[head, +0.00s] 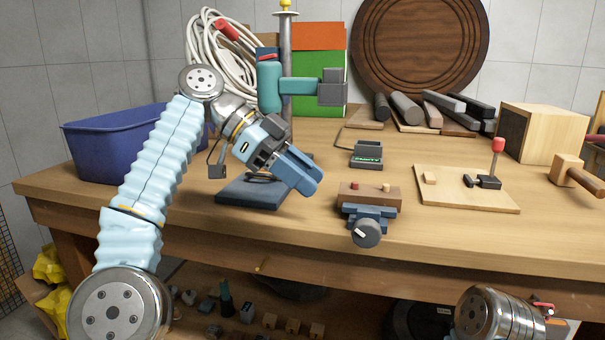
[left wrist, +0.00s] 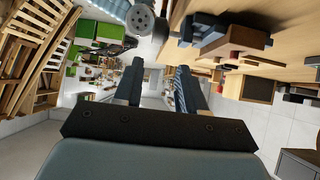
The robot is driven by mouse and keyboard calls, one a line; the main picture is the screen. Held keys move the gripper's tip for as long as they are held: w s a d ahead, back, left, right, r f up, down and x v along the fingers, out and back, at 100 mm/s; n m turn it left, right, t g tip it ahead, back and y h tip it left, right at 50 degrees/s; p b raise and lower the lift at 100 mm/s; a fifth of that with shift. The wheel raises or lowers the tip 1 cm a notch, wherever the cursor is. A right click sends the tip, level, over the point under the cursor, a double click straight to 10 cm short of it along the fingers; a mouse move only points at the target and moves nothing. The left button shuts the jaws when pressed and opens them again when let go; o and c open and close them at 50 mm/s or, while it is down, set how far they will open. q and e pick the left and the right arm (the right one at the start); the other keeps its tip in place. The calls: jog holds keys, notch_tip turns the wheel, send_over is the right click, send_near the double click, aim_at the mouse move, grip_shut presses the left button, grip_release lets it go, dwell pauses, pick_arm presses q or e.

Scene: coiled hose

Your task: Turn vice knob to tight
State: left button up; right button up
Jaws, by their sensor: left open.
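The vice knob (head: 366,233) is a round grey dial with a pale pointer mark, on the front of a small blue vice (head: 372,213) at the table's front edge. A brown wooden block (head: 368,195) with a red and a yellow peg sits in the vice. My left gripper (head: 312,181) is open and empty, left of and above the knob, apart from it. In the left wrist view the knob (left wrist: 139,19) shows at the top, beyond the fingertips (left wrist: 160,75), with the vice (left wrist: 205,30) to its right. Only a link of my right arm shows at bottom right.
A drill-press-like stand (head: 255,193) stands behind my left gripper. A small dark green-labelled device (head: 367,154) lies behind the vice. A board with a red-topped lever (head: 468,190) is to the right. The tabletop between vice and board is clear.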

aim_at(377, 231)
pick_arm(q)
jog(key=shift+a, duration=0.1)
dwell(0.3)
jog(key=s+d+f+h+b, duration=0.1)
jog(key=d+f, duration=0.1)
jog(key=d, duration=0.2)
jog(key=s+d+f+b, duration=0.1)
jog(key=d+f, duration=0.2)
jog(key=d, duration=0.1)
jog(key=s+d+f+h, duration=0.1)
jog(key=d+f, duration=0.2)
jog(key=shift+s+d+f+g+h+b, duration=0.2)
jog(key=shift+d+g+h+b, duration=0.1)
jog(key=shift+d+g+b, duration=0.1)
